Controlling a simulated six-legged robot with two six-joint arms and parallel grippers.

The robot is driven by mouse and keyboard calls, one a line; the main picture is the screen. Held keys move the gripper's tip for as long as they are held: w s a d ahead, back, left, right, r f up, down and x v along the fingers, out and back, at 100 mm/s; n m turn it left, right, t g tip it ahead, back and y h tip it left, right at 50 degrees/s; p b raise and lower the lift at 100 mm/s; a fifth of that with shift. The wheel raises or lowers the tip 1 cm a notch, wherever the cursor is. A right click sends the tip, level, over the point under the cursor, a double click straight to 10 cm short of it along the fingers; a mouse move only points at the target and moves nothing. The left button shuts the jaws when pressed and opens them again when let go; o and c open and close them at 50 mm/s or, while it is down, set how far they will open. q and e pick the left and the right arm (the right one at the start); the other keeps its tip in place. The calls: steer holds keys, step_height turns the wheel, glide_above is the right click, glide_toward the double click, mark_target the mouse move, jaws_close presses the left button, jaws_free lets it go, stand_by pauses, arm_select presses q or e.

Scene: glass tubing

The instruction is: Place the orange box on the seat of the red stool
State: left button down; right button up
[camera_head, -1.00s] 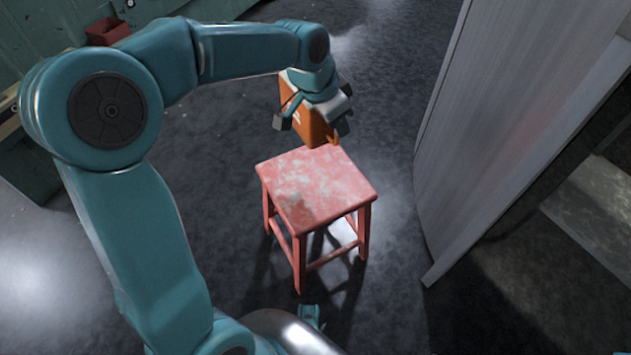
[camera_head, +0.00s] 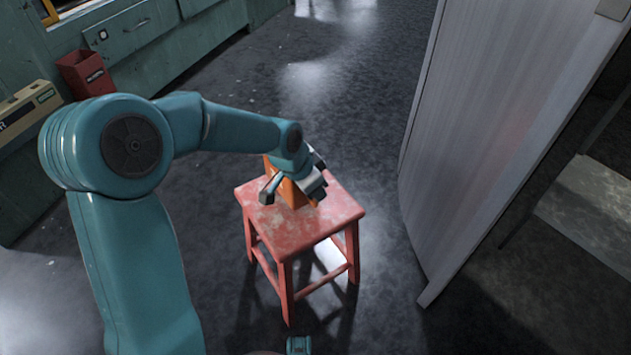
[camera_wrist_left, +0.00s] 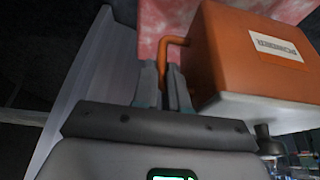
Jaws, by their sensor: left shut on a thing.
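The red stool (camera_head: 305,228) stands upright on the dark floor, its worn seat facing up. The orange box (camera_head: 290,192) is at the back part of the seat, partly hidden behind my left gripper (camera_head: 294,190). In the left wrist view, the orange box (camera_wrist_left: 245,62) has a pale label and a bent orange handle (camera_wrist_left: 172,48). My left gripper (camera_wrist_left: 165,88) is shut on that handle. The seat (camera_wrist_left: 160,18) shows behind the box. I cannot tell for sure whether the box touches the seat. My right gripper is not in view.
A tall grey panel (camera_head: 485,140) stands to the right of the stool. Green cabinets (camera_head: 150,45) and a red bin (camera_head: 85,75) are at the back left. The floor behind the stool is clear.

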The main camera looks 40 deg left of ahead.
mark_target(316, 208)
arm_select(q)
steer(key=shift+w+f+b, duration=0.1)
steer(key=shift+f+b, duration=0.35)
steer(key=shift+f, duration=1.2)
steer(key=shift+f, duration=0.2)
steer(key=c, duration=1.2)
jaws_free()
steer(key=shift+o, duration=0.2)
